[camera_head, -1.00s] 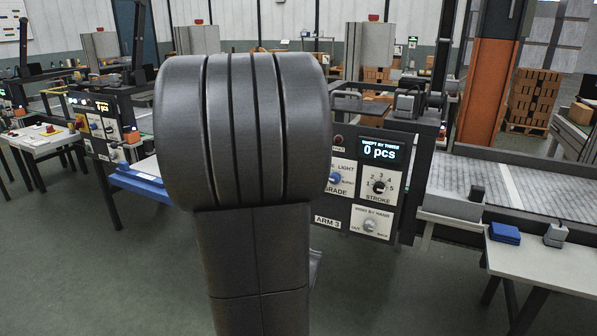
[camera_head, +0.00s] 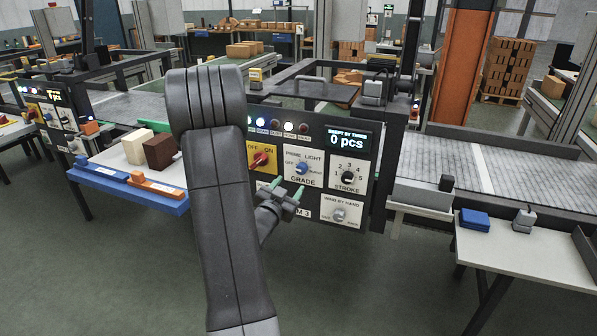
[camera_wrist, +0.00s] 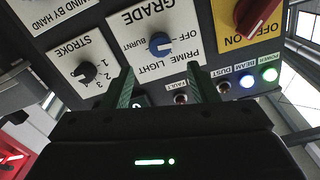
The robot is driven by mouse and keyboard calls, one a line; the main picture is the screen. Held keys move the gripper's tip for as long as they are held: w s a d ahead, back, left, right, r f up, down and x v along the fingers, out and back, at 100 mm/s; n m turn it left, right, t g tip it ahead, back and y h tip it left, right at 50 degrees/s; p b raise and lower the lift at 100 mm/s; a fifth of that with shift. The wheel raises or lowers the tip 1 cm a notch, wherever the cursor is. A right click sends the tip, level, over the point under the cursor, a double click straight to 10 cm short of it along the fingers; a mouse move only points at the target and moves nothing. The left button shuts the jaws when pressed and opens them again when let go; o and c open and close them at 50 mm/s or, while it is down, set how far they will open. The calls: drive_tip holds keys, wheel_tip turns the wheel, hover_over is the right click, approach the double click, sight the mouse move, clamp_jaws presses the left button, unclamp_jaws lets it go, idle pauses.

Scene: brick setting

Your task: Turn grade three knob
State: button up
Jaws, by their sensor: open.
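The grade knob (camera_head: 301,168) is a small blue knob on a white GRADE plate, on the dark control panel marked with a 3. Prime, light, off and burnt are printed around it; its pointer is too small to read surely. My gripper (camera_head: 287,187) is open and empty, its two green fingers just below the knob in the head view. In the wrist view the panel appears upside down. There the blue knob (camera_wrist: 159,43) lies beyond and between the fingertips of my gripper (camera_wrist: 159,68), with no visible contact.
A red on/off knob (camera_head: 260,159) sits beside the grade plate. The black stroke knob (camera_head: 348,177) and grey wind-by-hand knob (camera_head: 339,215) are to the right. Indicator lamps (camera_head: 276,125) line the panel above. A blue-edged table (camera_head: 130,191) with blocks stands left.

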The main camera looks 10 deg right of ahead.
sight(300, 171)
drive_tip(key=p+x, duration=0.1)
drive_tip(key=x, duration=0.7)
drive_tip(key=shift+w+d, duration=0.2)
drive_tip(key=c, duration=1)
